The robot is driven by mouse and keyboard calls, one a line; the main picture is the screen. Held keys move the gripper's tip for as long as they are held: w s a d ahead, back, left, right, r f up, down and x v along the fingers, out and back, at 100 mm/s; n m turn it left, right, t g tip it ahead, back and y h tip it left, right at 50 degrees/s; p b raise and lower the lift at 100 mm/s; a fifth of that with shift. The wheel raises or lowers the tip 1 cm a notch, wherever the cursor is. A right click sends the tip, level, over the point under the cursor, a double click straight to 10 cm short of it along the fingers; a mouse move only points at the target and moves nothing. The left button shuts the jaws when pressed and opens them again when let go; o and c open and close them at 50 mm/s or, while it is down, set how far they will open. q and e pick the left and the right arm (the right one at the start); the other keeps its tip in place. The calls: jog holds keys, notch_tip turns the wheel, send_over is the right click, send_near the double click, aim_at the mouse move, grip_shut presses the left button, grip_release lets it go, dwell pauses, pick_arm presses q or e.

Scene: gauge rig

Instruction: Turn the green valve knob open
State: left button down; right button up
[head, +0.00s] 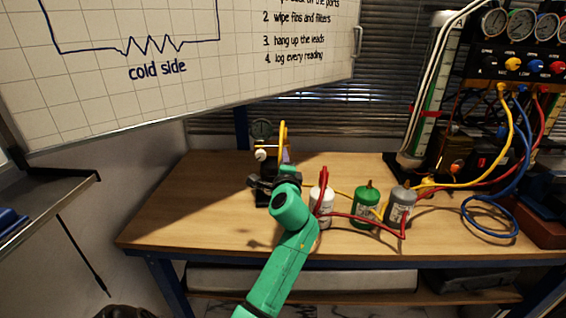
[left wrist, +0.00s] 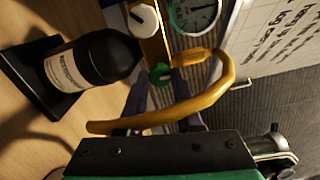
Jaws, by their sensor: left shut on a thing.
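The green valve knob (left wrist: 160,73) shows in the left wrist view, on the brass-coloured part of a small rig with a dial gauge (left wrist: 194,14) and a white knob (left wrist: 143,19). My left gripper (left wrist: 161,84) has its purple fingers on either side of the green knob and is shut on it. A yellow hose (left wrist: 215,92) curves across in front of the fingers and partly covers them. In the head view my left gripper (head: 287,160) is at the rig, whose gauge (head: 262,128) stands above; the green knob is hidden there. My right gripper is not in view.
A black bottle (left wrist: 105,58) with a label stands on the rig's base. White (head: 321,205), green (head: 366,210) and grey (head: 401,207) canisters stand right of my arm with red hoses. A manifold (head: 520,65) with hoses is at the right. The bench's left part (head: 190,205) is clear.

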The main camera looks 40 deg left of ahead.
pick_arm(q)
jog(key=shift+f, duration=0.1)
dwell(0.4)
jog(key=c, duration=0.6)
grip_release()
jog(key=shift+o, duration=0.2)
jog(key=shift+d, duration=0.1)
jog(key=b+v, duration=0.2)
jog(key=v, duration=1.2)
jog(key=shift+s, duration=0.2)
jog(key=shift+d, duration=0.15)
